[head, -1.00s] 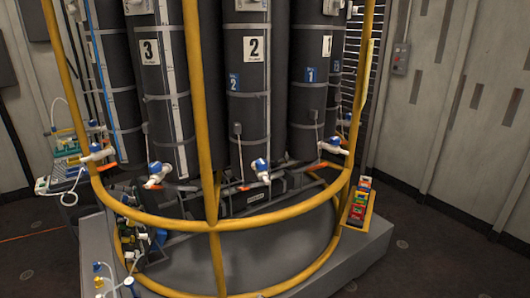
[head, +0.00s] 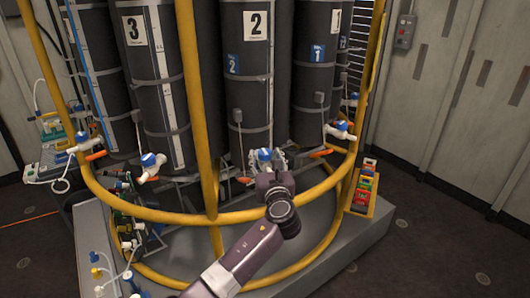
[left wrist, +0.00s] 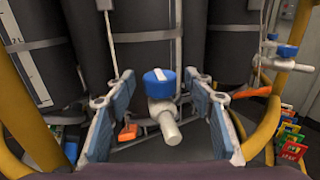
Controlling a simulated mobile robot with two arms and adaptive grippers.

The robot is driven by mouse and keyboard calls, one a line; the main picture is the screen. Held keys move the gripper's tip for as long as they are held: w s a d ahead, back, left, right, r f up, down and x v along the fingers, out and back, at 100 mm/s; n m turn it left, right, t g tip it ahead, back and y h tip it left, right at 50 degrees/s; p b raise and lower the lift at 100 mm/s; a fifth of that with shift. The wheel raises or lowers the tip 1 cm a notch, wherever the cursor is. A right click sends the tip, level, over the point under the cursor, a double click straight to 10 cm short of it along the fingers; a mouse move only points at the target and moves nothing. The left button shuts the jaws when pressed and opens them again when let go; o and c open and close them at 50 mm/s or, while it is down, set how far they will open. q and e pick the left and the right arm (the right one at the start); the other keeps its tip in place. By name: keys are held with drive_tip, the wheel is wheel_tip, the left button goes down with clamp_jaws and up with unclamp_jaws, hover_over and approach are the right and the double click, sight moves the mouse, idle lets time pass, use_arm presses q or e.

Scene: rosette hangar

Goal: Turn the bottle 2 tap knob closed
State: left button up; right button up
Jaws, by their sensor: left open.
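Bottle 2 (head: 248,100) is a dark grey cylinder with a "2" label in the head view. Its tap has a blue knob (left wrist: 159,82) with a white stripe on top, and a white tap body and spout (left wrist: 163,118) below. In the head view the knob (head: 265,155) shows just beyond my left gripper (head: 266,160). In the left wrist view my left gripper (left wrist: 160,98) is open, one finger on each side of the knob, with a visible gap on both sides. It holds nothing. My right gripper is not in view.
The yellow rail (head: 160,215) curves around the rack in front of the bottles, with my left arm reaching over it. Other blue-knobbed taps stand on bottle 3 (head: 150,165) and bottle 1 (head: 340,130). An orange lever (left wrist: 128,132) is close to my left finger.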

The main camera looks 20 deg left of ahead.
use_arm(q)
drive_tip(key=shift+x, duration=1.1)
drive_tip(key=c, duration=1.2)
